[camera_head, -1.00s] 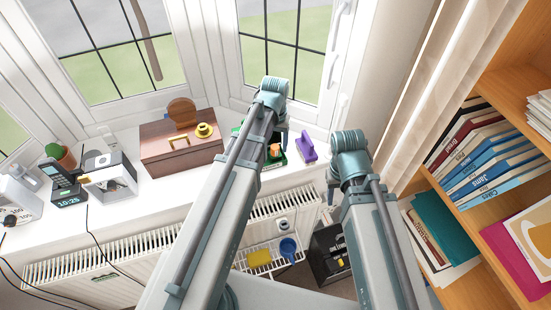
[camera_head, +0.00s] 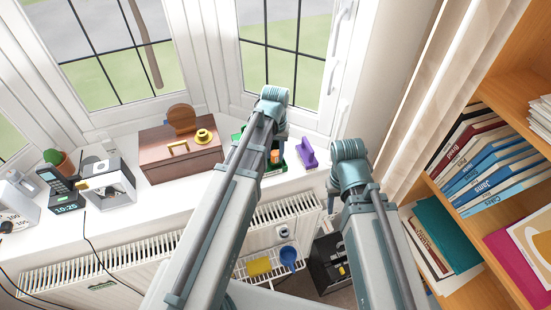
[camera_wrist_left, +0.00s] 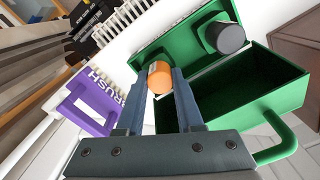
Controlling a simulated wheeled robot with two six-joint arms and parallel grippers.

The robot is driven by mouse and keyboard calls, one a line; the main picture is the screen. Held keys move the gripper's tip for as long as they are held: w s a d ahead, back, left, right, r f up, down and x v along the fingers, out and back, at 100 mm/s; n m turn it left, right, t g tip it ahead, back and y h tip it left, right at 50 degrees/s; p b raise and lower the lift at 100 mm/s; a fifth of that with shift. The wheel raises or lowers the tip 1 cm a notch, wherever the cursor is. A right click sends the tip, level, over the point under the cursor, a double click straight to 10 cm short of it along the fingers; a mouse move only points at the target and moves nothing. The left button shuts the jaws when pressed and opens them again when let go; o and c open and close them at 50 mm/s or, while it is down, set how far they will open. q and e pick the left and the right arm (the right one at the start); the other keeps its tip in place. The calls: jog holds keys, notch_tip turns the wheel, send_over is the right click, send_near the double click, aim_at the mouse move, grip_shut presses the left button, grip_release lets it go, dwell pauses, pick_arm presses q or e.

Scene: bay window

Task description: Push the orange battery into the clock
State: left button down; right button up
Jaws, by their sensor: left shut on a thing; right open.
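In the left wrist view my left gripper (camera_wrist_left: 159,95) is shut on the orange battery (camera_wrist_left: 159,76), a short cylinder with its end facing the camera. It is held beside a green open box (camera_wrist_left: 255,92) with a green panel and a black round cylinder (camera_wrist_left: 229,38). In the head view my left gripper (camera_head: 274,155) is over the green box (camera_head: 238,138) on the sill, largely hidden by my arm. A small black display (camera_head: 66,207) reading 10:25 is at the left; whether it is the clock meant, I cannot tell. My right gripper (camera_head: 331,192) is open and empty, partly hidden.
A brown chest (camera_head: 180,150) and a white box (camera_head: 108,190) stand further left on the sill. A radiator and a rack (camera_head: 270,266) are below; a bookshelf (camera_head: 480,170) is right.

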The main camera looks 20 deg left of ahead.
aim_at(275, 153)
pick_arm(q)
jog(key=shift+r+p, duration=0.65)
jog(key=shift+p, duration=0.05)
dwell(0.5)
jog(key=shift+r+p, duration=1.85)
jog(key=shift+r, duration=0.05)
jog(key=shift+f, duration=0.2)
